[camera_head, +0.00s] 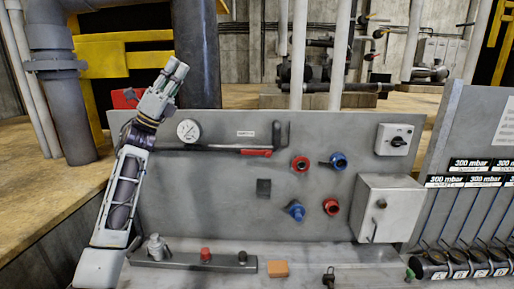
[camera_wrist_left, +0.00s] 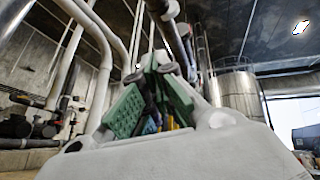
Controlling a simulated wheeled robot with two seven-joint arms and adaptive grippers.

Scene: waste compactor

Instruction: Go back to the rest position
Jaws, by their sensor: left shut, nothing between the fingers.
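My left arm rises from the lower left in the head view, and my left gripper (camera_head: 172,75) points up, above the top edge of the grey panel (camera_head: 225,205). The gripper is shut and empty, with nothing near its fingertips. In the left wrist view the green-padded fingers (camera_wrist_left: 150,95) converge towards the top. My right gripper does not show in either view.
The panel carries a round gauge (camera_head: 188,130), a red-handled lever (camera_head: 257,153), red and blue connectors, and a grey box (camera_head: 388,208). An orange block (camera_head: 278,268) lies on the ledge below. A large pipe (camera_head: 60,80) stands behind on the left.

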